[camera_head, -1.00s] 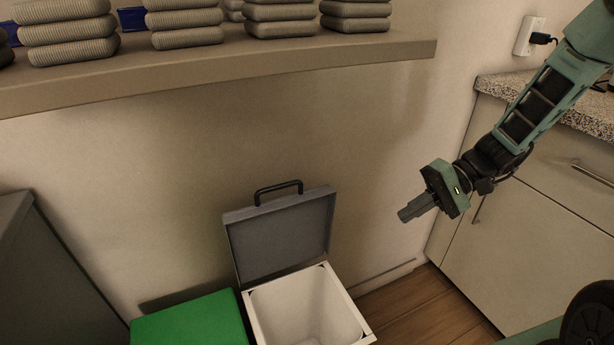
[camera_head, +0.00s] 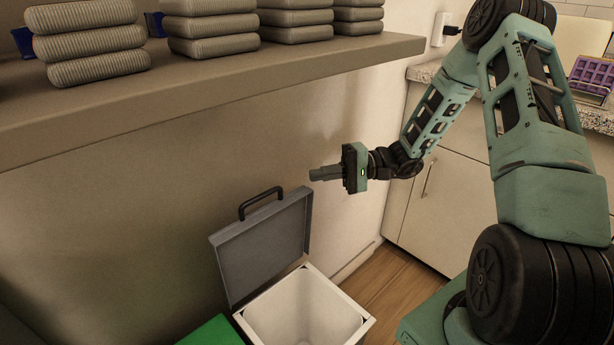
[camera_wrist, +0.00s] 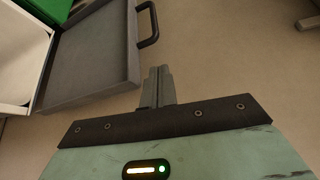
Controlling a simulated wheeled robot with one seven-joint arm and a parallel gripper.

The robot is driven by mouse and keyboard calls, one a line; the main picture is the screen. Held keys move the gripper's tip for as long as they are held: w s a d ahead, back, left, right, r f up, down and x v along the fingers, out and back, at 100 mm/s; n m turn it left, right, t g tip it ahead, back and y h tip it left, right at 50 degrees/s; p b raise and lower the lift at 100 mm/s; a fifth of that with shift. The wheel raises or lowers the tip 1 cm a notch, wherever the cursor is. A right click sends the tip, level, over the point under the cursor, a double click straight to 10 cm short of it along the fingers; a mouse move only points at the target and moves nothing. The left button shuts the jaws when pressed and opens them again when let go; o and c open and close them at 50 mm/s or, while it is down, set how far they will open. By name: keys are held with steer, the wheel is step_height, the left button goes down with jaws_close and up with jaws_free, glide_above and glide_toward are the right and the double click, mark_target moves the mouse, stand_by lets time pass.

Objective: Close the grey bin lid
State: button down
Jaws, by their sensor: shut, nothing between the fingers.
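The grey bin lid (camera_head: 262,248) stands raised at the back of a white bin (camera_head: 310,312), with a black handle (camera_head: 262,200) on its top edge. The bin is open and looks empty inside. My gripper (camera_head: 314,174) is shut and empty, pointing left, close to the lid's upper right corner. In the wrist view, the gripper fingers (camera_wrist: 158,82) are together, beside the lid (camera_wrist: 88,58) and below its handle (camera_wrist: 149,24). I see no clear contact between fingers and lid.
A shelf (camera_head: 240,85) with folded towels (camera_head: 90,42) hangs above the bin along the wall. A green lid (camera_head: 213,333) lies left of the white bin. A cabinet (camera_head: 440,205) with a stone counter stands at the right. Some wooden floor is free between bin and cabinet.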

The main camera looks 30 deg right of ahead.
mark_target(289, 193)
steer(key=x, duration=0.8)
steer(key=shift+s+b, duration=0.1)
steer(key=shift+b, duration=0.2)
